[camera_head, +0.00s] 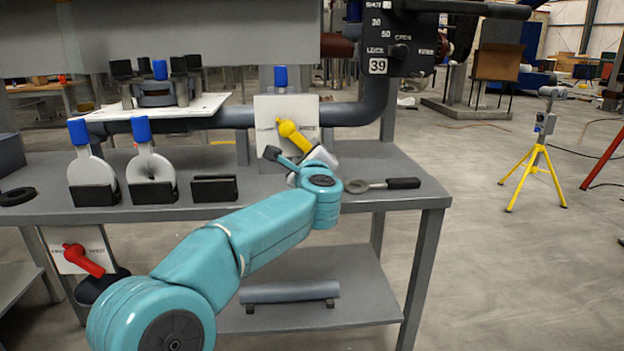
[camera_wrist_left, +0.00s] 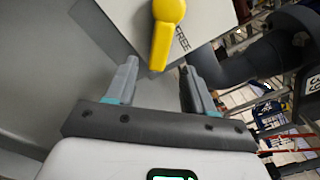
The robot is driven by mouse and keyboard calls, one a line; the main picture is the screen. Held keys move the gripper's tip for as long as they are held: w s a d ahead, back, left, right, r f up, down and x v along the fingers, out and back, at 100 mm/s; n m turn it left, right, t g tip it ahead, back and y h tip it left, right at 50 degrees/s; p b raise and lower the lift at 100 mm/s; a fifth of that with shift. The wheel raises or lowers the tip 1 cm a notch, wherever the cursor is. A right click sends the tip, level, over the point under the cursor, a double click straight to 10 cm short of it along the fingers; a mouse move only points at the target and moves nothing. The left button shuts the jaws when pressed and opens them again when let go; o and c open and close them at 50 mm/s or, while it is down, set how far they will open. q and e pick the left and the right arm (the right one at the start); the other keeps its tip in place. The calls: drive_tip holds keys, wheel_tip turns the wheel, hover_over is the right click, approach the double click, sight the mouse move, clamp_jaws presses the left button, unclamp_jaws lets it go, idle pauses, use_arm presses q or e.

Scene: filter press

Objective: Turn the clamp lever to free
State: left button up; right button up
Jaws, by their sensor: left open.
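The yellow clamp lever (camera_head: 293,135) sits on a white plate (camera_head: 265,108) at the back of the bench. Its handle slants down to the right from its round hub. In the left wrist view the lever (camera_wrist_left: 165,30) points toward my gripper, beside the printed word FREE. My left gripper (camera_wrist_left: 159,68) is open, with one finger on each side of the handle's end; I cannot tell whether they touch it. In the head view the gripper (camera_head: 300,160) is just below the lever, partly hidden by my arm. My right gripper is not in view.
A red lever (camera_head: 84,260) is mounted lower left. Blue-topped plates (camera_head: 152,165) stand on the bench at left. A black-handled tool (camera_head: 385,184) lies right of my wrist. A grey pipe (camera_head: 370,105) runs behind.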

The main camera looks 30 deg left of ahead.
use_arm(q)
drive_tip(key=v, duration=1)
drive_tip(key=shift+s, duration=0.25)
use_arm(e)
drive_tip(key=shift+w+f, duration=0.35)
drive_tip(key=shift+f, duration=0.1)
use_arm(q)
drive_tip(key=shift+d, duration=0.2)
